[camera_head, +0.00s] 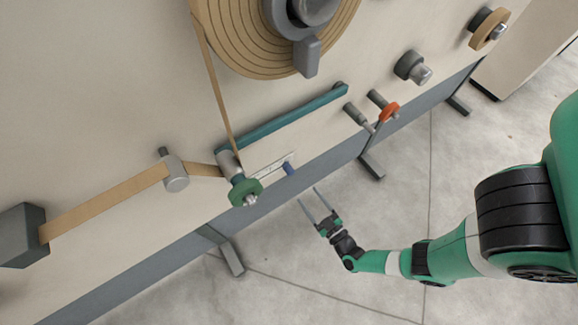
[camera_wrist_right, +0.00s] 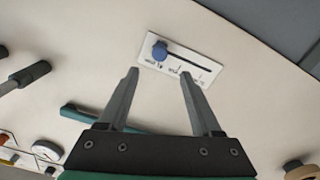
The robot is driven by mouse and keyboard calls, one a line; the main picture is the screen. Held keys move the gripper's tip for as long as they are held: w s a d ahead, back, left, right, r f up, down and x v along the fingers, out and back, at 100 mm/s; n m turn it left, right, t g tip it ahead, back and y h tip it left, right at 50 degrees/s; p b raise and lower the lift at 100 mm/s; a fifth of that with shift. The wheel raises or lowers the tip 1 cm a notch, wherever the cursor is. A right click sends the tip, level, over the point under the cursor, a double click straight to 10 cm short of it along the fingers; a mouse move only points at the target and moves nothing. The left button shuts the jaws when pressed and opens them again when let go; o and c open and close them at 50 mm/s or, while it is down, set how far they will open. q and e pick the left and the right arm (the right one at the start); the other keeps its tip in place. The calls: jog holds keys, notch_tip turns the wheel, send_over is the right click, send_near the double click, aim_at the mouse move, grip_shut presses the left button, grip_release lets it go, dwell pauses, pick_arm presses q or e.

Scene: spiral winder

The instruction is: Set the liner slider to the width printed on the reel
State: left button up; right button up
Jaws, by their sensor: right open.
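The liner slider has a blue knob (camera_head: 289,168) on a white scale plate (camera_head: 266,172) fixed to the pale machine panel. In the right wrist view the blue knob (camera_wrist_right: 160,50) is at the left end of a dark slot, and the plate's printed marks (camera_wrist_right: 178,70) are too small to read. My right gripper (camera_head: 308,195) is open and empty, a little in front of the panel and apart from the knob. Its two fingers (camera_wrist_right: 160,73) point toward the plate. The large brown reel (camera_head: 235,50) is at the top; I see no readable width on it. My left gripper is not in view.
A green roller (camera_head: 245,192) stands just left of the plate, with brown tape running to it. A teal bar (camera_head: 285,117) lies above the plate. An orange knob (camera_head: 389,111) and grey posts (camera_head: 411,67) stick out to the right. Floor below is clear.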

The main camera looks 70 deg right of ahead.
aim_at(292, 174)
jog(key=b+x, duration=0.3)
jog(key=x, duration=0.9)
jog(key=shift+s, duration=0.1)
grip_shut()
dwell(1.0)
